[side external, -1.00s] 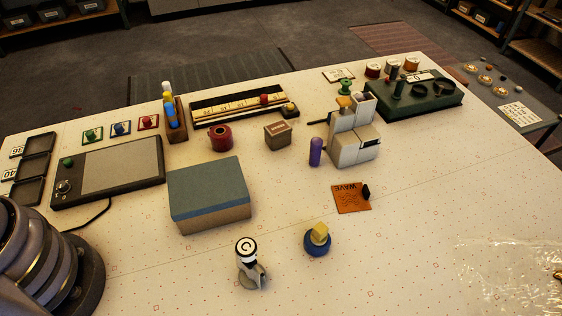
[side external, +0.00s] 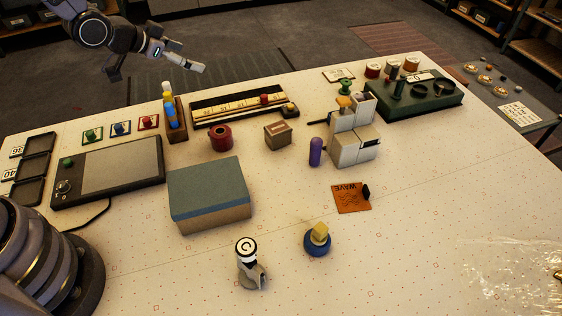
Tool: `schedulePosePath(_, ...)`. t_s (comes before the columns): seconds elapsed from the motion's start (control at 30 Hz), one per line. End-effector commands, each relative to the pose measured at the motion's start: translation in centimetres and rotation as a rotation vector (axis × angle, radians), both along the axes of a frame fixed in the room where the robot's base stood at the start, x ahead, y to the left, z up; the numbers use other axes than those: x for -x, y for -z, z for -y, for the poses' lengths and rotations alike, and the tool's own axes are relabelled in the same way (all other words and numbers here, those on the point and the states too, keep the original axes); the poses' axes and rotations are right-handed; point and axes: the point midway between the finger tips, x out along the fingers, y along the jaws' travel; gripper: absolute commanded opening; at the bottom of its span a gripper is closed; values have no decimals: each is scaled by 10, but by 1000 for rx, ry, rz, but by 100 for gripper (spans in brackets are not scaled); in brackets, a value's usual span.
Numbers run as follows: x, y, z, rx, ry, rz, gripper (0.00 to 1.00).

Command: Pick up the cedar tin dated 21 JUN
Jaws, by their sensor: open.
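My gripper (side external: 154,68) is in the upper left of the side external view, raised beyond the table's back edge. Its fingers are spread apart with nothing between them. No 21 JUN date is readable, so I cannot tell which thing is the cedar tin. A small brown box with a pale label (side external: 278,136) stands mid-table, right of a dark red spool (side external: 220,138); its label is too small to read. Several small round containers (side external: 372,69) stand near the back right edge, their markings also unreadable. My gripper is well away from all of these.
A blue-topped box (side external: 209,190) stands at centre left, beside a grey-screened tablet (side external: 120,165). Grey blocks (side external: 353,150) and a purple cylinder (side external: 316,151) stand right of centre. A green tray (side external: 425,100) is at back right. The front right of the white table (side external: 420,240) is mostly clear.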

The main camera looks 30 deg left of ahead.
Motion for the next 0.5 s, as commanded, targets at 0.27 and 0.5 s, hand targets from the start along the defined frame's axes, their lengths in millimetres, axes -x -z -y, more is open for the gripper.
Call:
schedulePosePath(0.27, -4, 118, 54, 152, 172, 113, 80)
schedulePosePath(0.5, 14, 159, 71, 252, 216, 176, 80)
